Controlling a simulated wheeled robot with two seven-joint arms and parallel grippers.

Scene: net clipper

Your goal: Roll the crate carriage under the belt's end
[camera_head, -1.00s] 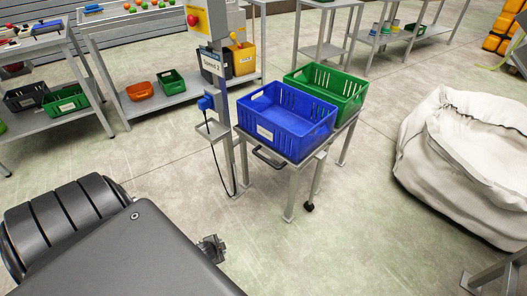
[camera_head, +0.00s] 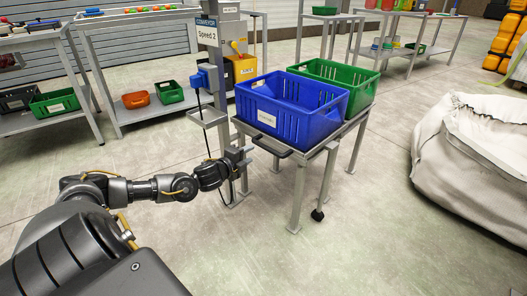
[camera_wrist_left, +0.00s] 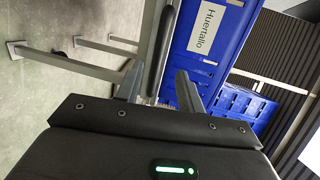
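The crate carriage (camera_head: 304,168) is a grey metal frame on legs, with a castor showing at the front right. It carries a blue crate (camera_head: 290,120) at the near end and a green crate (camera_head: 357,85) behind it. Its dark handle (camera_head: 271,147) sticks out at the near left and also shows in the left wrist view (camera_wrist_left: 157,48). My left gripper (camera_head: 244,156) is open just left of the handle. In the left wrist view the handle lies ahead, between the spread fingers (camera_wrist_left: 158,90); contact cannot be told. My right gripper and the belt are out of view.
A large white sack (camera_head: 475,155) is at right. Shelved tables (camera_head: 150,110) stand at back left. The floor (camera_head: 390,240) in front is clear.

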